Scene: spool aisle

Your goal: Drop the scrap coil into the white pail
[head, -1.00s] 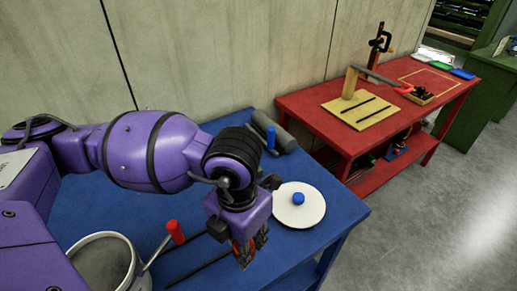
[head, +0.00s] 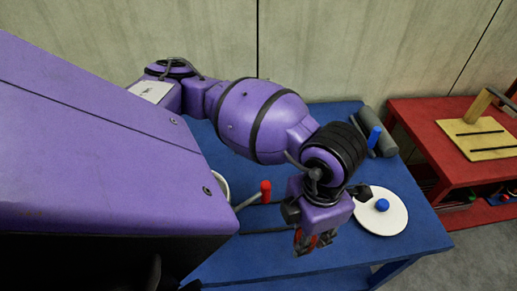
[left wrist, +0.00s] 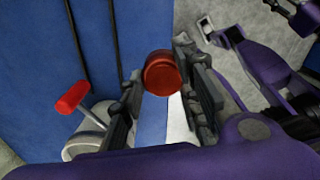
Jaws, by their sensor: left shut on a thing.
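My left gripper (head: 312,243) is shut on the scrap coil, a round reddish-copper piece seen between the fingers in the left wrist view (left wrist: 162,73). In the head view only bits of red show between the fingers. The gripper is above the blue table's front edge, fingers pointing down. The white pail (head: 224,187) stands on the table to the left of the gripper, mostly hidden by my own purple body part. A rod with a red grip (head: 265,191) slants up at the pail. The pail also shows at the lower left of the left wrist view (left wrist: 80,145). My right gripper is not in view.
The blue table (head: 415,240) holds a white disc (head: 393,220) with a blue knob, right of the gripper. A red table (head: 430,125) stands to the right. A wall runs along the back.

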